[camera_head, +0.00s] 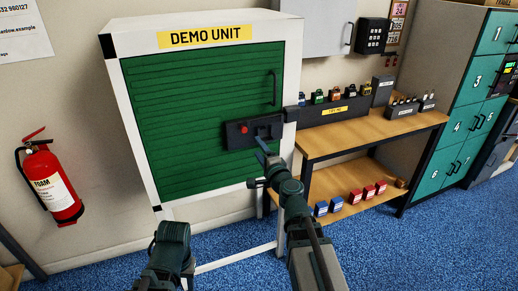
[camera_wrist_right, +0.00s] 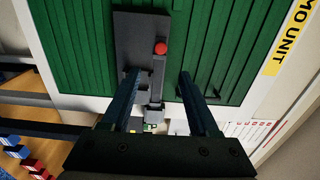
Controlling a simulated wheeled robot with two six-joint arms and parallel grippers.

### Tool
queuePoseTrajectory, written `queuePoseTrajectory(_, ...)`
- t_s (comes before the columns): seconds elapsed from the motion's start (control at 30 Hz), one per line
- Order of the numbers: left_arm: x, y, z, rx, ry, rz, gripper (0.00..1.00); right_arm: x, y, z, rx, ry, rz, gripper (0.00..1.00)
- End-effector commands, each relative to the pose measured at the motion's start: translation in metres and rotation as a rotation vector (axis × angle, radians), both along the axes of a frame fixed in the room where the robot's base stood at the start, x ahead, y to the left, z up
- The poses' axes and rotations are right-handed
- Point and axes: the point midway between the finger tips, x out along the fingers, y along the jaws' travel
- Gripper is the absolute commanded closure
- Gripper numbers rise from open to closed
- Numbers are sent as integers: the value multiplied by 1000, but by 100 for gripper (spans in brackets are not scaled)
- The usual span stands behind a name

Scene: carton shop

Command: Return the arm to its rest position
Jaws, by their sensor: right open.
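My right gripper (camera_head: 262,146) is raised in front of the lower right part of the green shutter door. Its fingers also show in the right wrist view (camera_wrist_right: 158,95), spread apart with nothing between them. Beyond the fingers is a dark latch plate (camera_wrist_right: 139,48) with a red button (camera_wrist_right: 160,48). I cannot tell from the head view whether a fingertip touches the latch. My left arm shows at the bottom of the head view, but its gripper fingers do not show.
The white-framed demo unit (camera_head: 206,36) stands ahead, its green door (camera_head: 190,120) closed. A wooden bench (camera_head: 375,130) with small padlocks and boxes stands to the right. Teal lockers (camera_head: 480,80) stand beyond it. A red fire extinguisher (camera_head: 52,185) hangs at left. Blue carpet (camera_head: 390,240) is open at lower right.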

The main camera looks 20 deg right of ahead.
Motion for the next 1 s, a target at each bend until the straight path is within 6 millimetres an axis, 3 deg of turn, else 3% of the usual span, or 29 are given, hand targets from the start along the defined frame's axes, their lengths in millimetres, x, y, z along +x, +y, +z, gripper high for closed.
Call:
queuePoseTrajectory(0.27,0,0,1,0,0,0,55,0,9,-1,-18,4,25,39)
queuePoseTrajectory(0.37,0,0,3,0,0,0,55,-1,43,-5,-99,25,124,39)
queuePoseTrajectory(0.47,0,0,6,0,0,0,55,-11,103,-21,-250,73,304,39)
queuePoseTrajectory(0.6,0,0,11,0,0,0,55,-47,189,-64,-516,190,617,39)
queuePoseTrajectory(0.73,0,0,15,0,0,0,55,-103,242,-118,-791,355,914,39)
queuePoseTrajectory(0.87,0,0,20,0,0,0,55,-165,254,-165,-1062,569,1160,39)
queuePoseTrajectory(1.0,0,0,24,0,0,0,55,-216,235,-190,-1299,806,1320,39)
